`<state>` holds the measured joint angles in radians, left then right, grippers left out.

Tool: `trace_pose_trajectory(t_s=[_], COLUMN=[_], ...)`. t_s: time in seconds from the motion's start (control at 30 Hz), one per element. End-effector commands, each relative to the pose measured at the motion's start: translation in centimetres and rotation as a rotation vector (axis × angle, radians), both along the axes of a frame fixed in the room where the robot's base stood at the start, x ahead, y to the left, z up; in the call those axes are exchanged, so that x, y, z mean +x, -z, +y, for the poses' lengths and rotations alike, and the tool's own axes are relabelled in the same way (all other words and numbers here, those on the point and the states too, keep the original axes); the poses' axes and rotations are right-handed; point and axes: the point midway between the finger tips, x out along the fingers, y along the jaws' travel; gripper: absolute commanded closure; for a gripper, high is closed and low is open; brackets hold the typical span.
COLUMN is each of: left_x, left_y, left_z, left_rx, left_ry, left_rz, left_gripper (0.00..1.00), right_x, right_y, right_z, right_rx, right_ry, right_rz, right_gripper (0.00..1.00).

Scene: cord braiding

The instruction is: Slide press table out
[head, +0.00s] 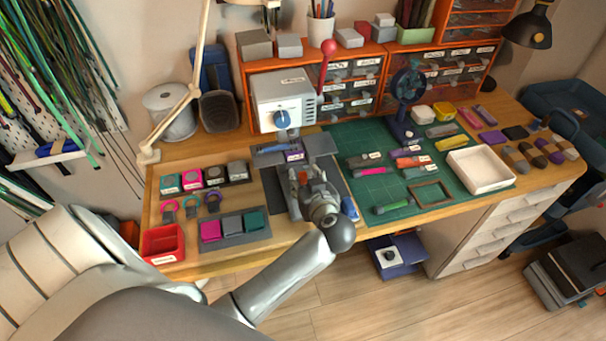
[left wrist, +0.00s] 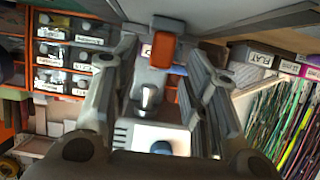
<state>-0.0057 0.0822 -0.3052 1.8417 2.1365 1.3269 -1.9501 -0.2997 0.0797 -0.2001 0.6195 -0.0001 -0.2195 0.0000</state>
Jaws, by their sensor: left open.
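The press (head: 284,98) is a white box with a blue dial and a red-knobbed lever (head: 328,48), at the back of the workbench. The grey press table (head: 321,145) sits below the press head. My left gripper (head: 298,178) is just in front of the press table, its arm reaching in from the lower left. In the left wrist view the fingers (left wrist: 158,100) are spread apart, with an orange part (left wrist: 162,48) and grey press parts between and beyond them. The gripper hides part of the press table. I cannot tell whether the fingers touch it. My right gripper is not in view.
A green cutting mat (head: 340,136) with several coloured pieces and a white tray (head: 480,170) lies to the right. A red bin (head: 162,244), a grey tray (head: 232,233) and coloured blocks lie to the left. Orange drawers (head: 365,72) stand behind.

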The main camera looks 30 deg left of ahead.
Motion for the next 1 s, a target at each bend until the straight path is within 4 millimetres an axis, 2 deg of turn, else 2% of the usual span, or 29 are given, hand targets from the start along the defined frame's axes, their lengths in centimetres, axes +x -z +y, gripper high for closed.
trace_pose_trajectory(t_s=[0.2, 0.57, 0.87, 1.0], left_x=[1.5, 1.8, 1.8, 1.7], left_y=[0.9, 1.1, 1.1, 1.1], left_z=[1.8, 2.1, 2.1, 1.9], left_rx=[0.002, 0.0, 0.0, -0.001], left_ry=[0.0, 0.001, 0.001, 0.001], left_rz=[-0.001, -0.002, -0.002, -0.001], left_gripper=[0.59, 0.59, 0.97, 1.0], right_x=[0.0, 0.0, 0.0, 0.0], right_y=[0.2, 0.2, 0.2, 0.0], right_z=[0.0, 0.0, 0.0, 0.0], right_rx=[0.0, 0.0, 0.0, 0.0], right_ry=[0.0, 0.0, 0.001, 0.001], right_rz=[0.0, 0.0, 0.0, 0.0], right_gripper=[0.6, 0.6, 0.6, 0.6])
